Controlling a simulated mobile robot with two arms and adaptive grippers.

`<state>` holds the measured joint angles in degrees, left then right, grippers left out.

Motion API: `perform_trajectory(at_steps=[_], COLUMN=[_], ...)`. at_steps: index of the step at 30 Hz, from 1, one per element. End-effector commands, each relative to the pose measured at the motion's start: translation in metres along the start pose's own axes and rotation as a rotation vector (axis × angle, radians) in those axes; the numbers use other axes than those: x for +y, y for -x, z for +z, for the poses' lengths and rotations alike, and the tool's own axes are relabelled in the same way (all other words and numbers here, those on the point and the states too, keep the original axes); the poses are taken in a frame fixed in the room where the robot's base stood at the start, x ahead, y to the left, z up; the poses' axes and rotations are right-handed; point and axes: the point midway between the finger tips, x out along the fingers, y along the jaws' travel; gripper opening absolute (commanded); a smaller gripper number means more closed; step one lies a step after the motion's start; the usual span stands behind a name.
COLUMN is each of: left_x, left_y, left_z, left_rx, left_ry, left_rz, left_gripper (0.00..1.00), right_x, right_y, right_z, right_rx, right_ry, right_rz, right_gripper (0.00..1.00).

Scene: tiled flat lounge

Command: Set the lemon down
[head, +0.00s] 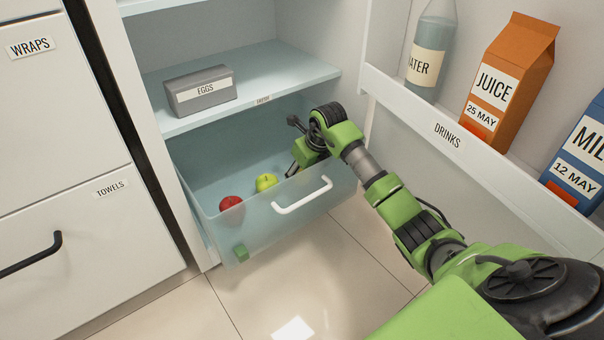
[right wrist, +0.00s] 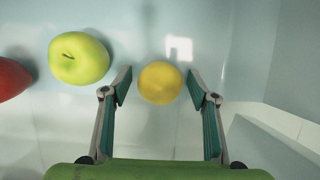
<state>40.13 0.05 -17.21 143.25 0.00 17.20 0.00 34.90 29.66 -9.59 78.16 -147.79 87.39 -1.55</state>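The lemon (right wrist: 160,84) is yellow and shows in the right wrist view between the two fingers of my right gripper (right wrist: 160,98). There is a gap between the lemon and each finger, so the gripper is open and not holding it. The lemon appears to rest on the drawer floor. In the head view my right gripper (head: 292,171) reaches down into the open clear drawer (head: 258,224), at its right part. The lemon is hidden there. My left gripper is not in view.
A green apple (head: 266,182) and a red apple (head: 230,202) lie in the drawer, left of the gripper. The drawer front has a white handle (head: 303,196). A shelf with an egg box (head: 200,91) is above. The open door's drinks rack (head: 470,150) is right.

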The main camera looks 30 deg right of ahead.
Motion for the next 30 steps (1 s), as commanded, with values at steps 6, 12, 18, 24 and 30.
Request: perform_trajectory(at_steps=[6, 12, 18, 24, 30], left_x=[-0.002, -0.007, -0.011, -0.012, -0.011], left_y=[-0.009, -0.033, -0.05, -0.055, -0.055], left_z=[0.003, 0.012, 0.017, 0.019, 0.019], left_rx=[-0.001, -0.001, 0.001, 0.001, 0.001], left_ry=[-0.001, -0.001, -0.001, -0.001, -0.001], left_rz=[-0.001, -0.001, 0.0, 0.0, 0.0], left_gripper=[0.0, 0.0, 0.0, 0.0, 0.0], right_x=[-0.001, -0.001, -0.001, 0.0, 0.0], right_y=[0.014, 0.045, 0.069, 0.078, 0.077], right_z=[0.003, 0.003, 0.002, 0.001, 0.001], right_rx=[-0.001, 0.0, 0.001, 0.001, 0.001], right_ry=[0.001, 0.002, 0.002, 0.001, 0.0], right_rz=[-0.001, -0.003, -0.001, 0.0, 0.0], right_gripper=[0.54, 0.54, 0.54, 0.54, 0.54])
